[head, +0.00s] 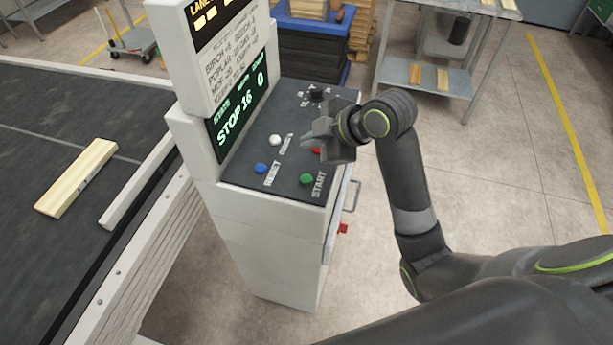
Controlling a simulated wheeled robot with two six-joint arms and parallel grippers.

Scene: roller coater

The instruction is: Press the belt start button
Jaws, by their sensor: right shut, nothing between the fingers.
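The control console (265,245) stands in the middle, with a dark sloped panel. The green button (306,179) labelled START is near the panel's front right corner and is uncovered. A blue button (260,168) by the word RESET and a white button (275,140) are to its left. A red button (317,151) is partly hidden by my right gripper. My right gripper (308,143) is shut and empty over the panel's right side, behind the START button and apart from it. The screen (243,112) reads STOP 16 0. My left gripper is not in view.
A dark conveyor belt (60,130) with a wooden board (78,178) on it runs along the left. A red knob (343,228) and a handle (352,196) stick out from the console's right side. A metal table (430,75) stands behind. Floor on the right is clear.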

